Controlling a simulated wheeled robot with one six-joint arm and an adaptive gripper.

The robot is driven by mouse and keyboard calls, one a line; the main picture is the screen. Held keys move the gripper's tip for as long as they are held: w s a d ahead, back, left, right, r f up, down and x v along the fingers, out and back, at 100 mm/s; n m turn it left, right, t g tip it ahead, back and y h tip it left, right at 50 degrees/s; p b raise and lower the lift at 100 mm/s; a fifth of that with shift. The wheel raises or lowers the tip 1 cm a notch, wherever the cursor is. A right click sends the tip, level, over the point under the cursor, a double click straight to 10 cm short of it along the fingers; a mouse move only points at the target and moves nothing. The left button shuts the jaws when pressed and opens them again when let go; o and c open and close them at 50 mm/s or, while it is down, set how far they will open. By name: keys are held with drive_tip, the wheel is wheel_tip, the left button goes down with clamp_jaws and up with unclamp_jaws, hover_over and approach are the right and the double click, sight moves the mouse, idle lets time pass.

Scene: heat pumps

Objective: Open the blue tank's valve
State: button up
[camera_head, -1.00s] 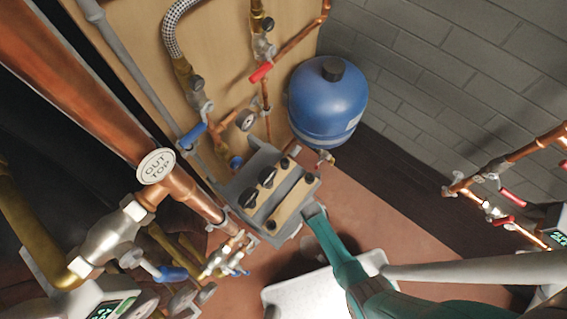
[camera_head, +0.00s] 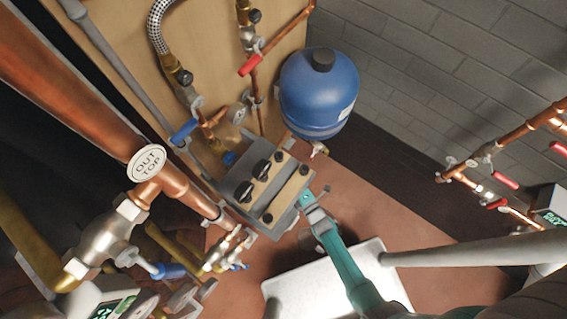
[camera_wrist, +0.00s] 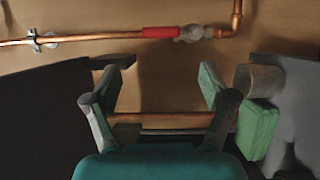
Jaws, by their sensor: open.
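The blue tank (camera_head: 318,100) with a black cap stands by the corner of the wood panel and brick wall. A small brass fitting with a bit of red (camera_head: 318,150) shows under it. A red-handled valve (camera_head: 250,65) is on the copper pipe to its left. In the wrist view a red handle (camera_wrist: 172,32) lies along a copper pipe beyond my fingers; I cannot tell which valve it is. My gripper (camera_wrist: 160,82) is open and empty, its fingers apart from that pipe. In the head view its fingers cannot be made out.
A grey box with black knobs (camera_head: 240,185) is beside my teal arm. A blue handle (camera_head: 184,131) and several pipes are at left. Dark and grey surfaces flank my fingers in the wrist view. Red-handled copper pipes (camera_head: 505,180) are at right. A white panel (camera_head: 300,290) lies below.

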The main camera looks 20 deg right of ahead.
drive_tip(key=shift+s+d, duration=0.15)
drive_tip(key=shift+s, duration=0.55)
drive_tip(key=shift+s+d, duration=0.1)
drive_tip(key=shift+s, duration=0.55)
drive_tip(key=s+d+r+m+g+h, duration=0.1)
drive_tip(key=s+r+m, duration=0.55)
drive_tip(key=s, duration=0.25)
drive_tip(key=s+d+r+m+h, duration=0.1)
drive_tip(key=s+r+m+h, duration=0.1)
drive_tip(key=s+r+m, duration=0.5)
drive_tip(key=s+r+m+g, duration=0.1)
drive_tip(key=s+r+m, duration=0.2)
drive_tip(key=r, duration=0.8)
drive_tip(key=s+d+r+m+g, duration=0.1)
drive_tip(key=s+r+m, duration=0.3)
drive_tip(key=s+r, duration=0.4)
wheel_tip(320, 180, up, 3)
drive_tip(key=shift+r, duration=0.1)
drive_tip(key=shift+d, duration=0.1)
